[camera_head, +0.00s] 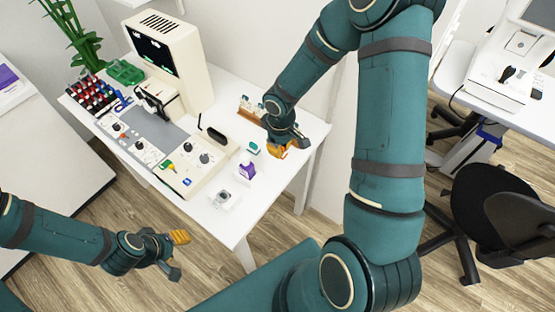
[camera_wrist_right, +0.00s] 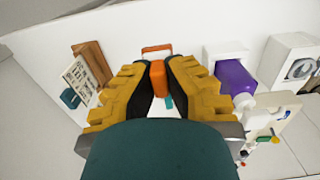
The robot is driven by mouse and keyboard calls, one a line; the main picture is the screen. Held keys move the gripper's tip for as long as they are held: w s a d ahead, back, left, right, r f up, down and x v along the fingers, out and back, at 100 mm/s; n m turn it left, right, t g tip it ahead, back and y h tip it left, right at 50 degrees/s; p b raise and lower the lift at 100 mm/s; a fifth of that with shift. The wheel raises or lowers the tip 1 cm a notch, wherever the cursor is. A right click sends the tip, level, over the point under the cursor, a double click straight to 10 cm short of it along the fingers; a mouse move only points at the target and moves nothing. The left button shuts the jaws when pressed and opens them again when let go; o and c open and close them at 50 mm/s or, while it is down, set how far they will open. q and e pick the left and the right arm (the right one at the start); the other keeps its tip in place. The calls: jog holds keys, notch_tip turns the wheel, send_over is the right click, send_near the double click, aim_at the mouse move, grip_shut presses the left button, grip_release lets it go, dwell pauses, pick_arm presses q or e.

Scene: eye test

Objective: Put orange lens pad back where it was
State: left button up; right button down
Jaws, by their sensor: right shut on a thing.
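My right gripper (camera_head: 284,145) is low over the right part of the white table. In the right wrist view its yellow fingers (camera_wrist_right: 157,85) are shut on the orange lens pad (camera_wrist_right: 157,74). In the head view, the orange of the pad and the yellow of the fingers run together. I cannot tell whether the pad touches the table. My left gripper (camera_head: 176,255) is open and empty, in front of the table and off its edge.
A brown rack (camera_head: 250,110) stands behind my right gripper. A teal piece (camera_head: 253,148), a purple item (camera_head: 247,170) and a white box (camera_head: 224,198) stand to its left. The eye-test machine (camera_head: 165,55) and control panel (camera_head: 195,165) fill the table's left. A black chair (camera_head: 500,215) stands right.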

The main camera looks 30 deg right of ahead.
aim_at(279, 167)
notch_tip(279, 167, down, 6)
jog(key=shift+f+b, duration=0.1)
jog(key=shift+b, duration=0.4)
jog(key=shift+w+f, duration=0.1)
jog(key=shift+f, duration=0.25)
jog(key=c, duration=1.5)
grip_release()
jog(key=shift+f, duration=0.15)
jog(key=o, duration=0.4)
jog(key=shift+c, duration=0.2)
